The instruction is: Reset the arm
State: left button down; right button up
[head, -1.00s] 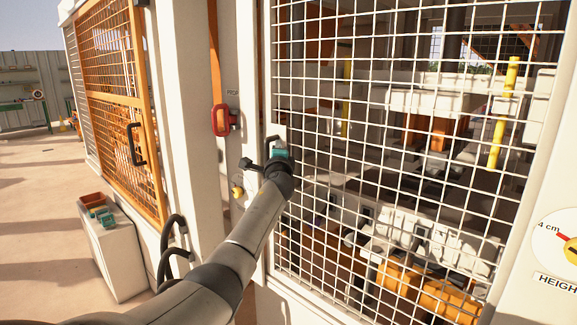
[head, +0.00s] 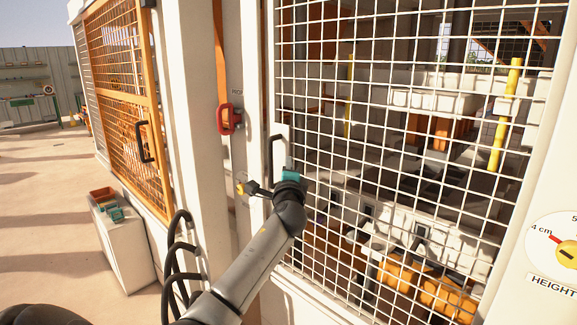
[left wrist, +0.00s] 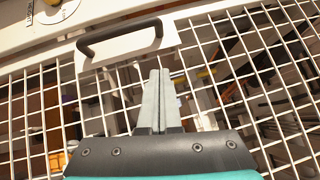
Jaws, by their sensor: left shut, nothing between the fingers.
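My left arm reaches up from the bottom of the head view to the white mesh door of the press cell. My left gripper (head: 250,188) is in front of the door's left edge, below the black door handle (head: 275,150). In the left wrist view its two grey fingers (left wrist: 157,98) are pressed together with nothing between them. The same black handle (left wrist: 120,38) shows beyond the fingertips, apart from them. My right gripper is in neither view.
The white mesh door (head: 400,150) stands closed close before me. A red pull handle (head: 229,118) hangs on an orange strap to its left. A height dial (head: 565,240) is at the right. A white cabinet (head: 125,250) with a small orange bin stands at the left, beside open floor.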

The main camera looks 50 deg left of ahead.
pick_arm(q)
jog(key=shift+s+d, duration=0.25)
jog(key=shift+f, duration=0.15)
